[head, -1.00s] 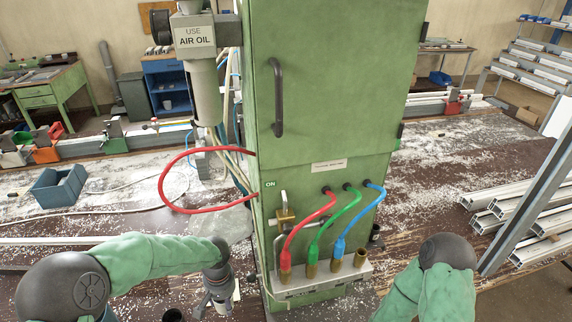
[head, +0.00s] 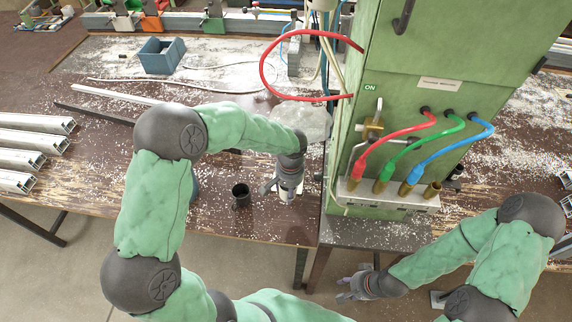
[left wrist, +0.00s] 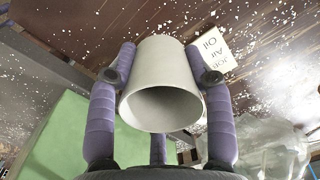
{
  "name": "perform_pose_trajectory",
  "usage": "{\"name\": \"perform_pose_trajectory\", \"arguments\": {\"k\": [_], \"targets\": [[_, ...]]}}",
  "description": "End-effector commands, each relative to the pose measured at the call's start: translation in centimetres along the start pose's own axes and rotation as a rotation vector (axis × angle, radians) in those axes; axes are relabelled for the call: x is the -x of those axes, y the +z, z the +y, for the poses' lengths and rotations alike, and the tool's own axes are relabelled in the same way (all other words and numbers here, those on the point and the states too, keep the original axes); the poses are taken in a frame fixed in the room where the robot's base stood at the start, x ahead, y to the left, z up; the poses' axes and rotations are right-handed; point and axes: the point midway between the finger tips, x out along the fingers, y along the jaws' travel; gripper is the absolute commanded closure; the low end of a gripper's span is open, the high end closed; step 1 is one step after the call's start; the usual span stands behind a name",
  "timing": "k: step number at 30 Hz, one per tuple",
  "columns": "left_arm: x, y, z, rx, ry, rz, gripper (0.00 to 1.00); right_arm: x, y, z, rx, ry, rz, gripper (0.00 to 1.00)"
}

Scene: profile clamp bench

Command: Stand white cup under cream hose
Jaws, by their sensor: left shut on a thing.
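My left gripper (head: 287,192) is shut on the white cup (left wrist: 160,90); the left wrist view shows its fingers around the cup wall, with the open mouth facing the camera. In the head view only a small pale part of the cup (head: 284,197) shows below the gripper, just left of the green cabinet. Cream hoses (head: 318,55) hang beside the cabinet, and a cream line (head: 130,83) lies across the bench. I cannot tell which is the named hose or see its end. My right gripper (head: 345,290) is open and empty in front of the cabinet, low down.
A dark cup (head: 241,196) stands left of my left gripper. A clear plastic bag (head: 308,120) lies behind it. Red, green and blue hoses run into brass fittings on the cabinet (head: 450,130). A blue bin (head: 161,56) and metal profiles (head: 30,140) lie further left.

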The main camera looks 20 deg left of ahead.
Motion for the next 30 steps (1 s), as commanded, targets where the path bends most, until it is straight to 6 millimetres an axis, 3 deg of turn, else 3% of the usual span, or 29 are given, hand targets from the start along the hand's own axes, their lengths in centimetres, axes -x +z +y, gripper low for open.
{"name": "perform_pose_trajectory", "arguments": {"k": [5, 12, 19, 25, 30], "targets": [[2.5, 2.6, 0.7, -0.031, 0.006, 0.006, 0.87, 1.1, 0.0, -0.4, 0.0, 0.0, 0.0, 0.6], [6.8, 9.7, 2.0, -0.106, 0.019, 0.01, 0.87, 3.3, 0.1, -1.2, 0.0, 0.0, 0.0, 0.6], [8.8, 15.3, 2.6, -0.161, 0.027, 0.012, 0.87, 4.6, 0.2, -1.6, 0.0, 0.0, 0.0, 0.6], [8.8, 16.8, 2.6, -0.178, 0.03, 0.01, 0.87, 4.8, 0.2, -1.7, 0.0, 0.0, 0.0, 0.6], [7.4, 14.6, 1.3, -0.175, 0.03, 0.007, 0.87, 4.3, 0.2, -1.5, 0.0, 0.0, 0.0, 0.6]]}}
